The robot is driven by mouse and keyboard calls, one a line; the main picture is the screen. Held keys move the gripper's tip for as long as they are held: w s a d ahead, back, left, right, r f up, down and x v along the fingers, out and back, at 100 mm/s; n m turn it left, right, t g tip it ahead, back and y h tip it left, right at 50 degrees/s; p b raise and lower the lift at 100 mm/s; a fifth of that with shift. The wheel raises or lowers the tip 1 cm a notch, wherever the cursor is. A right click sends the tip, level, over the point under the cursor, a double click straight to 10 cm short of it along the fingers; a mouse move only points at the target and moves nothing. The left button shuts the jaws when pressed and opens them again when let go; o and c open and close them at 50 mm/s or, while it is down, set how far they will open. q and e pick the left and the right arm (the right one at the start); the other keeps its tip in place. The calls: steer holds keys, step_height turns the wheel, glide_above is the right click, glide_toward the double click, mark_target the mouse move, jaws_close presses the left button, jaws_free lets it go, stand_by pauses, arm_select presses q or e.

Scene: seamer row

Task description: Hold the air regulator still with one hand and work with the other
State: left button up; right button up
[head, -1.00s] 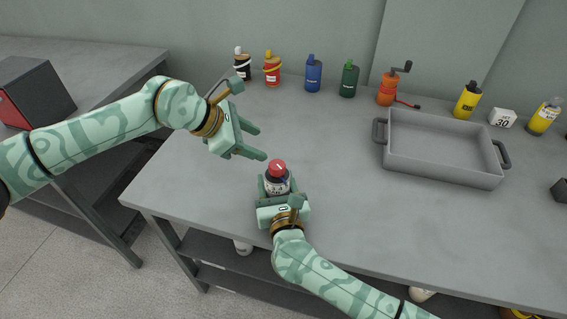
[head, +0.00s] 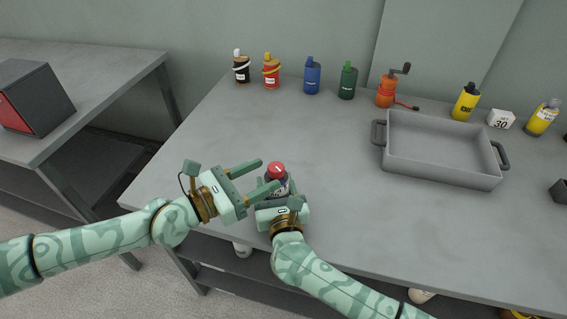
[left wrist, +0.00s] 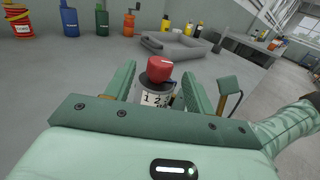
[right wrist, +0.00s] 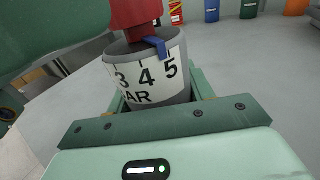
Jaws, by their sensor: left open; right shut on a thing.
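In the right wrist view a white scale band (right wrist: 146,75) with 3, 4 and 5 and a blue pointer (right wrist: 157,45) show. My left gripper (head: 254,178) is open, its fingers pointing toward the regulator from the left. In the left wrist view the red knob (left wrist: 160,71) appears between and beyond the open fingers; I cannot tell whether they touch it.
A grey tray (head: 440,172) with dark handles stands at the right. Several bottles, including a blue one (head: 312,77) and a green one (head: 347,82), line the back with an orange hand-cranked device (head: 387,91). The middle of the table is clear.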

mark_target(283, 165)
arm_select(q)
steer(key=x, duration=0.6)
steer(key=shift+w+d, duration=0.1)
steer(key=c, duration=1)
